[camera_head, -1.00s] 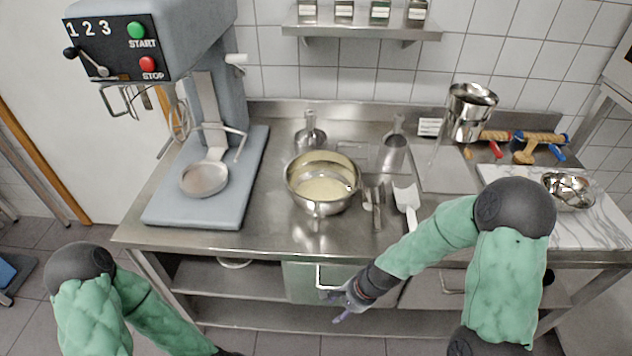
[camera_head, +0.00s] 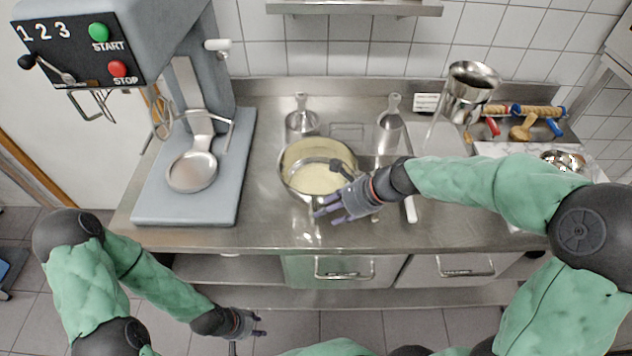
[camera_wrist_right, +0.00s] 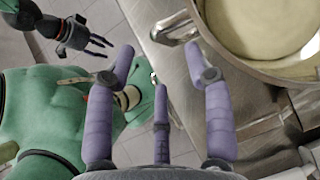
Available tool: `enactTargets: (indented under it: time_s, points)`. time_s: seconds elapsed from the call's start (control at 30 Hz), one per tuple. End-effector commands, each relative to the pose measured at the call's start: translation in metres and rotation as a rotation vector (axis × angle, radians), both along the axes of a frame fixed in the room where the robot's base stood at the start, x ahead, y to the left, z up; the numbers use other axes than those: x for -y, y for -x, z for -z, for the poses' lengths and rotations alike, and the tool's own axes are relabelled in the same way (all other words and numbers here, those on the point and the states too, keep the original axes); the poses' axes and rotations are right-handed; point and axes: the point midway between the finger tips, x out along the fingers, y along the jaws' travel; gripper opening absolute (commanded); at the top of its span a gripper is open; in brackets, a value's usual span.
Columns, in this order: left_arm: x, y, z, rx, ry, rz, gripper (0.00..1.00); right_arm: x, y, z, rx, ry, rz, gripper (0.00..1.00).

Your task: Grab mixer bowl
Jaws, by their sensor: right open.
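The mixer bowl (camera_head: 297,160) is a shiny metal bowl holding pale cream batter, standing on the steel counter. My right gripper (camera_head: 328,205) is open at the bowl's front right side in the head view. In the right wrist view, the right gripper's purple fingers (camera_wrist_right: 160,85) are spread and empty, and the bowl (camera_wrist_right: 270,68) fills the upper right corner. A bowl handle (camera_wrist_right: 178,30) shows near the right-hand finger, apart from a grip. My left gripper (camera_head: 258,325) hangs low in front of the counter, and its fingers look spread and empty.
A blue-grey mixer (camera_head: 150,195) with a round bowl support (camera_head: 192,172) stands left of the bowl. Metal scoops (camera_head: 302,122) stand behind the bowl. A tall metal container (camera_head: 470,92) stands at the back right. The counter (camera_head: 262,215) is clear between mixer and bowl.

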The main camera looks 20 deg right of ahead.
Motion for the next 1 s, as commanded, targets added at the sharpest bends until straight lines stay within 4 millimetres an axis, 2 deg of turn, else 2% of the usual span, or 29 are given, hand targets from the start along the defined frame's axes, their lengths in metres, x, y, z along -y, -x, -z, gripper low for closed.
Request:
enactTargets:
  time_s: [0.03,0.13,0.43,0.7,1.0]
  points:
    - [0.0,0.0,0.005,0.0,0.0,0.0,0.4,-0.005,-0.003,0.009,0.0,0.0,-0.002,0.52]
    - [0.0,0.0,0.009,0.0,0.0,0.0,0.4,-0.012,-0.007,0.018,0.001,0.001,-0.003,0.52]
    - [0.0,0.0,0.015,0.001,0.0,0.0,0.4,-0.019,-0.012,0.031,0.002,0.002,-0.002,0.52]
    - [0.0,0.0,0.034,0.0,0.0,0.0,0.4,-0.037,-0.021,0.063,0.002,0.002,-0.004,0.52]
    - [0.0,0.0,0.035,0.001,0.0,0.0,0.4,-0.041,-0.025,0.066,0.003,0.003,0.0,0.52]
